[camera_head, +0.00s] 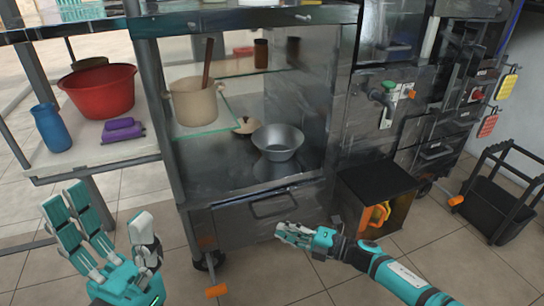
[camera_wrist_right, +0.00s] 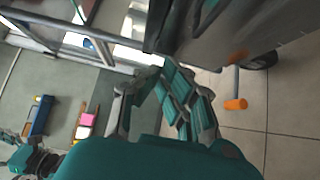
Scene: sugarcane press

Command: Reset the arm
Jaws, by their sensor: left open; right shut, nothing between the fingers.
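My left gripper (camera_head: 106,215) is at the lower left of the head view, fingers spread and open, with nothing in it. It is in front of the cart, below the side shelf. My right gripper (camera_head: 290,234) is in front of the cart's lower drawer (camera_head: 268,206), with its forearm reaching in from the lower right. It is shut and holds nothing. Its bent teal and grey fingers also show in the right wrist view (camera_wrist_right: 168,98), with tiled floor beyond them.
A steel bowl (camera_head: 278,142) and a beige pot (camera_head: 194,101) stand in the cart. The left shelf holds a red basin (camera_head: 99,91), a blue jug (camera_head: 51,127) and a purple container (camera_head: 122,130). A black crate (camera_head: 495,197) stands at right.

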